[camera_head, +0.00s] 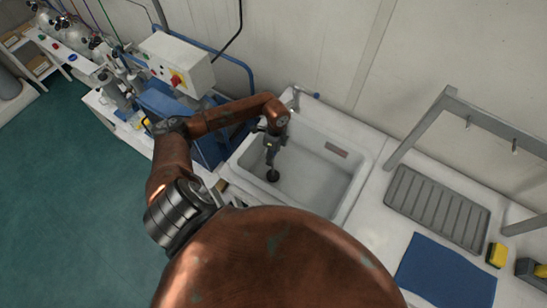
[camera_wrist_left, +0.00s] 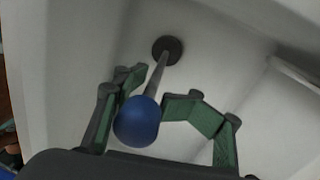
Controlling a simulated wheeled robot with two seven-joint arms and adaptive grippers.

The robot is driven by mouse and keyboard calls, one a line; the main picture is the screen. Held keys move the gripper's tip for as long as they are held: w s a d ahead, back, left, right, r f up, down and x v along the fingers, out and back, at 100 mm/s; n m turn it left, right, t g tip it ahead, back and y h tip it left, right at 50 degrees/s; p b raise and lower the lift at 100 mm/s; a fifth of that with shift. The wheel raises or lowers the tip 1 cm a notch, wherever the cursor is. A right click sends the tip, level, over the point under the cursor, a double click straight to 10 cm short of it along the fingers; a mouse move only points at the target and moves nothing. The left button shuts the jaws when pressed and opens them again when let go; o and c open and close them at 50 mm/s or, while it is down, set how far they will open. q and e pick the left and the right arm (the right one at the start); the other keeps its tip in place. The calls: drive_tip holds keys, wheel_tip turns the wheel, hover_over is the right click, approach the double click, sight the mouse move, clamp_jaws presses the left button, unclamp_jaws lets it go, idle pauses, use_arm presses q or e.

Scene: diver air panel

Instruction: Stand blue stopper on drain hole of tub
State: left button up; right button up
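The blue stopper (camera_wrist_left: 137,121) is a blue ball knob on a thin grey rod with a dark round disc (camera_wrist_left: 168,49) at its far end. The disc rests on or close to the floor of the white tub (camera_head: 361,171); in the head view it is a small dark spot (camera_head: 272,175). The drain hole is not seen apart from the disc, so I cannot tell if it lies under it. My left gripper (camera_head: 271,150) points down inside the tub. In the left wrist view its green-padded fingers (camera_wrist_left: 154,88) are apart, on either side of the rod and knob. My right gripper is not in view.
A faucet (camera_head: 295,98) stands at the tub's back corner. To the right are a grey ribbed tray (camera_head: 437,207), a blue mat (camera_head: 445,275), a yellow block (camera_head: 497,255) and a grey frame (camera_head: 450,100). A white control box (camera_head: 177,64) stands left of the tub.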

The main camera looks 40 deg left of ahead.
use_arm(q)
drive_tip(key=o, duration=0.9)
drive_tip(key=o, duration=0.6)
drive_tip(key=shift+r, duration=0.1)
drive_tip(key=shift+r+p, duration=3.6)
drive_tip(key=shift+r, duration=0.8)
